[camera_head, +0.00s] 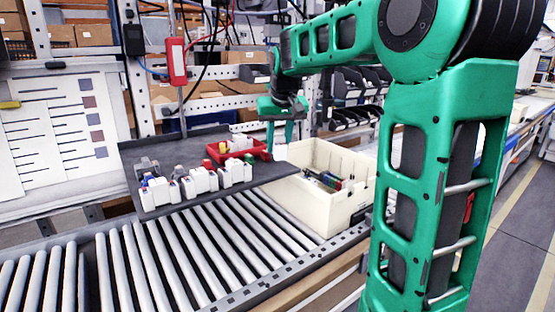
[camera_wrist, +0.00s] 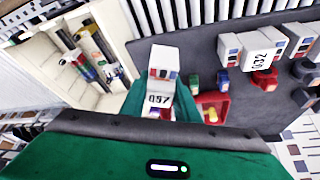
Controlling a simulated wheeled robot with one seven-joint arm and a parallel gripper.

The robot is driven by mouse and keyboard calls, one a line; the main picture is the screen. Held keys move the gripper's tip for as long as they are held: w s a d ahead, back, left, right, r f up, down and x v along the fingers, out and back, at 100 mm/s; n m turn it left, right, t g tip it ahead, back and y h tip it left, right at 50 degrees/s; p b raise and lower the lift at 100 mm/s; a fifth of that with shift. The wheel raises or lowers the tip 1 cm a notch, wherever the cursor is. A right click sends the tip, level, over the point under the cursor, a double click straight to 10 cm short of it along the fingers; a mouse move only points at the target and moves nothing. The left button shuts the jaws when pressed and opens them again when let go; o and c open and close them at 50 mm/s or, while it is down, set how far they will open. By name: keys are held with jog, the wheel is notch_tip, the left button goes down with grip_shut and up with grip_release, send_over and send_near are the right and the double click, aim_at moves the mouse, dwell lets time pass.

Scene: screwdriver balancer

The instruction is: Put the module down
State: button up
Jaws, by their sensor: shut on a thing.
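My gripper (camera_wrist: 160,104) is shut on a white module (camera_wrist: 163,62) marked 097, with red and blue patches near its top. The green fingers sit on either side of it in the wrist view. In the head view my gripper (camera_head: 283,118) hangs by the back right of the dark grey shelf (camera_head: 205,205), between the red tray and the cream crate. The held module cannot be made out there. More white modules (camera_head: 200,181) stand in a row on the shelf, and one in the wrist view (camera_wrist: 262,47) is marked 032.
A red tray (camera_head: 266,154) with white and yellow pieces sits on the shelf. A cream crate (camera_head: 317,207) with several thin items inside stands right of the shelf, on the roller conveyor (camera_head: 205,262). The shelf has bare surface around its right corner.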

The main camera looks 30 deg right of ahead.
jog(key=shift+w+d+f, duration=0.3)
jog(key=shift+d+f, duration=0.1)
jog(key=shift+d, duration=0.2)
jog(key=shift+f, duration=2.05)
jog(key=o, duration=1.2)
